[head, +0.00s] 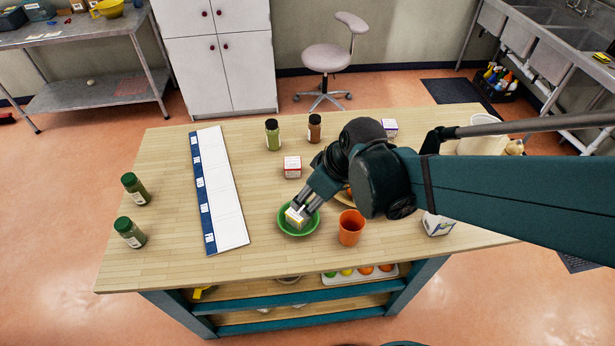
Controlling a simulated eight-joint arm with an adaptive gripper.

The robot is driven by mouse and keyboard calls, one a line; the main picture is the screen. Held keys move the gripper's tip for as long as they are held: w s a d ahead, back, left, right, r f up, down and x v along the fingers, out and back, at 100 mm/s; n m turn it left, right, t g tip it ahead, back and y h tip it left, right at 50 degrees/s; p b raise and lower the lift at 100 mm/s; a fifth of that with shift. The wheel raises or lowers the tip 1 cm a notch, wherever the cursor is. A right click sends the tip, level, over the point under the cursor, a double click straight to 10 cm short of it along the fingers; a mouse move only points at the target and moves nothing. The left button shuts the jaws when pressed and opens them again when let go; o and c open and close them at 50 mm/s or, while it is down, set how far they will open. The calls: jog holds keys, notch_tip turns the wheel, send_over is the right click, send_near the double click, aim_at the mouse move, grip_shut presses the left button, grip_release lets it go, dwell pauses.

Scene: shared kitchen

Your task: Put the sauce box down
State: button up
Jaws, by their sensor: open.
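A small white box with yellow on it (293,216), perhaps the sauce box, sits in the green bowl (284,230) near the middle of the table. It looks tilted inside the bowl. My gripper (306,208) reaches down over the bowl from the upper right, its fingertips open at the box's upper right side. I cannot tell whether the fingers touch the box. Another white box with a red label (292,167) stands behind the bowl. A white and purple box (390,128) is farther back, and a white box (438,223) stands at the right, partly hidden by my arm.
An orange cup (351,228) stands just right of the bowl. A green jar (273,135) and a brown jar (314,128) are behind. A blue and white board (218,190) lies at left, beyond it two green jars (135,189) (130,232). Free tabletop lies between board and bowl.

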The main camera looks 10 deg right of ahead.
dwell(0.5)
jog(key=s+d+r+m+t+h, duration=0.1)
jog(key=s+d+r+m+t, duration=0.1)
jog(key=d+r, duration=0.4)
jog(key=s+d+r+m+t+h, duration=0.2)
jog(key=s+d+r+m, duration=0.2)
jog(key=d+r+m, duration=0.3)
jog(key=shift+d, duration=0.6)
jog(key=shift+o, duration=1)
jog(key=shift+f, duration=0.1)
jog(key=shift+w+a, duration=0.1)
jog(key=shift+w, duration=0.05)
